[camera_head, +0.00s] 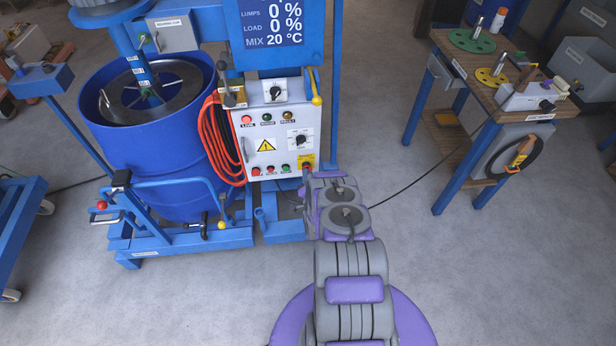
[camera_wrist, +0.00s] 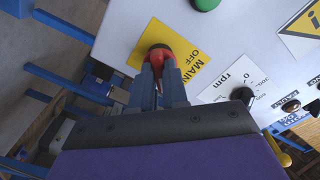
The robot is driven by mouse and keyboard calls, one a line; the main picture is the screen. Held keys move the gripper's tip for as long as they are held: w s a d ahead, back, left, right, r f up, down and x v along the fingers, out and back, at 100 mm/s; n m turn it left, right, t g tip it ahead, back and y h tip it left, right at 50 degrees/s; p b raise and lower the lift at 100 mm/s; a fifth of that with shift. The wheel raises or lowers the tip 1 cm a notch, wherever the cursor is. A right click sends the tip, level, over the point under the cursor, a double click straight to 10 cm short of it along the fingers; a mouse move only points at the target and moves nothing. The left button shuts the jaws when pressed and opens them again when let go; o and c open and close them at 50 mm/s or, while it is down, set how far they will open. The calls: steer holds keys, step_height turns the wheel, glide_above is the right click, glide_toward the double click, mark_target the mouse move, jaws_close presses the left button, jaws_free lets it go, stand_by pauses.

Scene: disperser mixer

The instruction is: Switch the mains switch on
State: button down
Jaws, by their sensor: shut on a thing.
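The mains switch (camera_wrist: 155,50) is a red knob on a yellow plate (camera_wrist: 190,51) reading "MAIN" and "OFF", partly covered by my fingers. In the head view the yellow plate (camera_head: 308,158) sits at the lower right corner of the white control panel (camera_head: 283,150). My gripper (camera_wrist: 160,70) is shut on the red knob, with its grey fingers either side of it. In the head view my arm reaches up to the panel and hides most of the gripper. The knob's exact turn angle is hard to tell.
A rpm dial (camera_wrist: 243,95) and a green button (camera_wrist: 207,3) sit near the switch. A blue drum (camera_head: 150,165) and a coiled orange hose (camera_head: 215,140) stand left of the panel. A wooden workbench (camera_head: 480,85) stands right. Grey floor between is mostly clear, with a thin cable across it.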

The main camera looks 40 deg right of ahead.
steer(key=shift+s+a+f, duration=0.1)
steer(key=shift+s+f, duration=0.1)
steer(key=shift+f, duration=0.15)
steer(key=c, duration=1.4)
jaws_free()
steer(key=shift+w, duration=0.1)
steer(key=shift+o, duration=1.3)
steer(key=shift+r, duration=0.2)
steer(key=shift+w, duration=0.1)
